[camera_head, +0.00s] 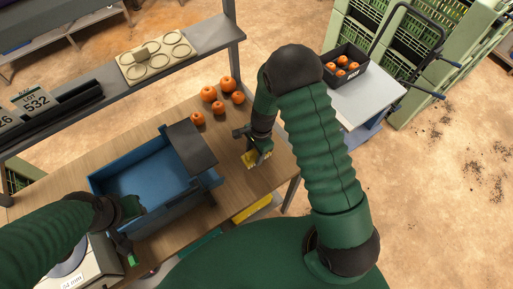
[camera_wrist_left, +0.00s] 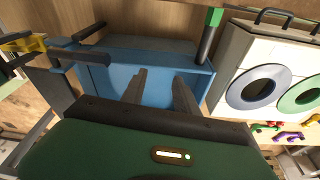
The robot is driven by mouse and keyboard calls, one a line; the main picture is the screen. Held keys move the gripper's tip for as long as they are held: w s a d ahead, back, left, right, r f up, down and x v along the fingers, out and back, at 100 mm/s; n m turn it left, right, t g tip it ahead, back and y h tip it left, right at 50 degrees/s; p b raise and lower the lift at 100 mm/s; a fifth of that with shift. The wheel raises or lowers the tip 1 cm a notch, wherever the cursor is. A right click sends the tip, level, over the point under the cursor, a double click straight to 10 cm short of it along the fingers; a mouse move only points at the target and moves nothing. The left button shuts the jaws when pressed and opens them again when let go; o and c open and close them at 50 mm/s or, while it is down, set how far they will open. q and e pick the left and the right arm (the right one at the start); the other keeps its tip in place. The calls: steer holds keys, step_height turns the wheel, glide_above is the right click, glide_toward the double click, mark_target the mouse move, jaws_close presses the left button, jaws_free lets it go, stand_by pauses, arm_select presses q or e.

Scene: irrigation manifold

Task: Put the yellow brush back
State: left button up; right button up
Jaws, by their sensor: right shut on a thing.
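The yellow brush (camera_head: 251,159) is at the right part of the wooden table, low over its surface; I cannot tell whether it touches. My right gripper (camera_head: 258,148) is shut on it and hides part of it. The brush also shows at the left edge of the left wrist view (camera_wrist_left: 22,46). My left gripper (camera_head: 130,208) is at the front left of the blue bin (camera_head: 165,205), partly hidden by its own arm. In the left wrist view its two grey fingers (camera_wrist_left: 160,92) stand apart, with the bin's blue surface (camera_wrist_left: 120,68) behind them and nothing between them.
A dark panel (camera_head: 191,148) sits at the bin's right end. Several orange fruits (camera_head: 218,97) lie behind the brush. A shelf at the back holds a board with round recesses (camera_head: 156,60). A box with two round openings (camera_wrist_left: 270,85) stands beside my left gripper.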

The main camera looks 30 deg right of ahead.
steer(key=w+d, duration=0.2)
steer(key=shift+w+f, duration=0.25)
steer(key=shift+w, duration=0.05)
step_height(320, 180, down, 2)
steer(key=shift+s+a+f+p, duration=0.1)
steer(key=shift+f+p, duration=0.1)
steer(key=shift+p, duration=0.65)
steer(key=shift+f, duration=0.35)
steer(key=shift+a+f, duration=0.1)
steer(key=shift+f, duration=0.1)
steer(key=o, duration=1.3)
